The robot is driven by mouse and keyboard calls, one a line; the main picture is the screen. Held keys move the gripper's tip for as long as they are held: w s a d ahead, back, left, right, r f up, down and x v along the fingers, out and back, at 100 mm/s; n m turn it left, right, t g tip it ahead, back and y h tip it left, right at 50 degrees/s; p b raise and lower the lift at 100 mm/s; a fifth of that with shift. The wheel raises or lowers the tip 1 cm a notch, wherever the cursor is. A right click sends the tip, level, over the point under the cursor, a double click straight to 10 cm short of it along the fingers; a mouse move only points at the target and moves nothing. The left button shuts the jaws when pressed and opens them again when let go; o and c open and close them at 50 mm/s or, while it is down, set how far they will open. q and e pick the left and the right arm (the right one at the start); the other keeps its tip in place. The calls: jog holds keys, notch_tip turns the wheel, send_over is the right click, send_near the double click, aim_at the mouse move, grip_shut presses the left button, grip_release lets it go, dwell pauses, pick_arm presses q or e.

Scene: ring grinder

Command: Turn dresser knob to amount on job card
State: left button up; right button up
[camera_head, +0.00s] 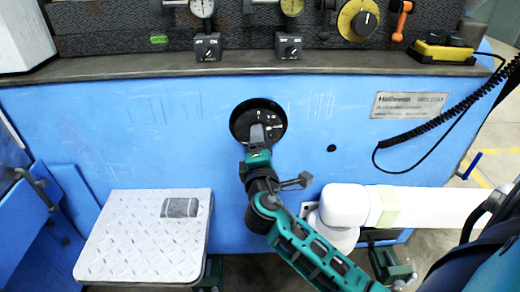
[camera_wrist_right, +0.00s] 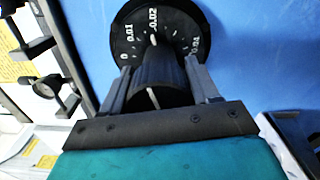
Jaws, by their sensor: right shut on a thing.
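The dresser knob is a black ribbed knob (camera_wrist_right: 158,68) with a white line on it, set on a round black dial (camera_wrist_right: 180,25) with white numbers. The dial also shows in the head view (camera_head: 240,125), in the blue front panel. In the right wrist view I read 0, 0.01 and 0.02; the number at the right is partly covered. The knob's line points roughly toward 0.02. My right gripper (camera_head: 259,135) is shut on the knob, one finger on each side. It hides part of the dial in the head view. My left gripper is not in view. I see no readable job card.
A black coiled cable (camera_head: 440,120) hangs at the right. A patterned metal plate (camera_head: 140,240) is at lower left. A small dark hole (camera_head: 332,148) is right of the dial.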

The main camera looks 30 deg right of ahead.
jog(key=shift+m+b, duration=0.3)
jog(key=shift+m, duration=0.3)
jog(key=o, duration=0.7)
jog(key=shift+c, duration=0.2)
jog(key=o, duration=0.4)
